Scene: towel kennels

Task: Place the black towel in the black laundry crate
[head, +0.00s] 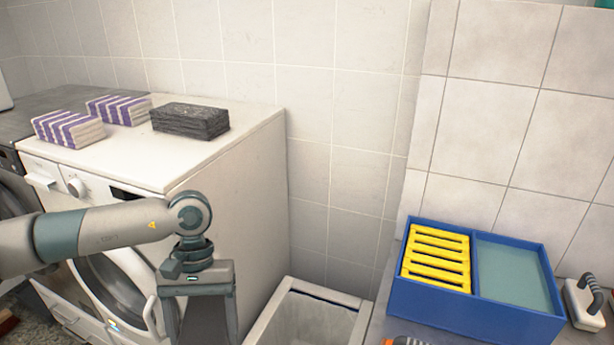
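The black towel (190,120) lies folded on top of the white washing machine (240,128), near its right side. My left gripper (203,318) hangs pointing down in front of the machine, below and nearer than the towel. Its two fingers stand apart with no towel between them, and their tips are cut off by the bottom edge. No black crate shows. An off-white open bin (352,301) stands on the floor right of the machine, with a dark line inside its back rim. Its lower part is out of frame. My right gripper is not in view.
Two purple-and-white striped towels (68,129) (119,110) lie left of the black towel. A blue box (430,309) with a yellow rack (437,258) sits on the right counter, beside a handled brush (585,304). The machine top's front right is clear.

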